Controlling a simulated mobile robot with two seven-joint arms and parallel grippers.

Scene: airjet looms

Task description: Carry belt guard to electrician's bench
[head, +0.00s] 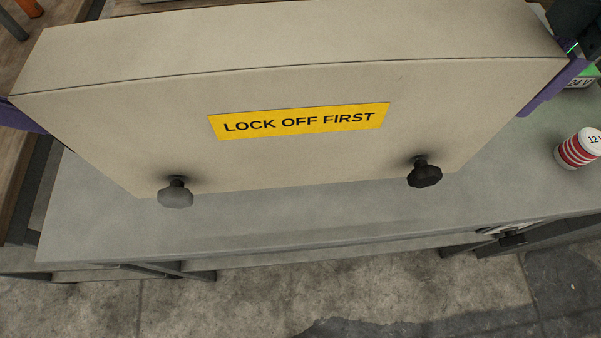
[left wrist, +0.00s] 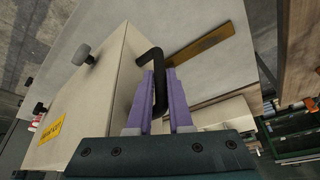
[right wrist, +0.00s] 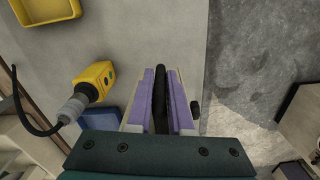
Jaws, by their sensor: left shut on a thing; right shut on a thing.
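The belt guard (head: 290,85) is a large beige cover with a yellow LOCK OFF FIRST label and two dark knobs, filling the upper head view. It is over a grey bench top (head: 300,232); whether its lower edge touches the top, I cannot tell. My left gripper (left wrist: 160,88) is shut on the black handle (left wrist: 152,56) at one end of the guard; only a purple bit shows at the head view's left edge. My right gripper (right wrist: 160,90) is shut on the handle (right wrist: 159,97) at the other end. I cannot tell whether this is the electrician's bench.
A red-and-white striped can (head: 579,149) stands on the grey top at right, near a green item (head: 582,77) marked 24 V. The right wrist view shows a yellow corded device (right wrist: 93,82) and a yellow bin (right wrist: 45,10). A brass-coloured strip (left wrist: 205,52) lies on the top.

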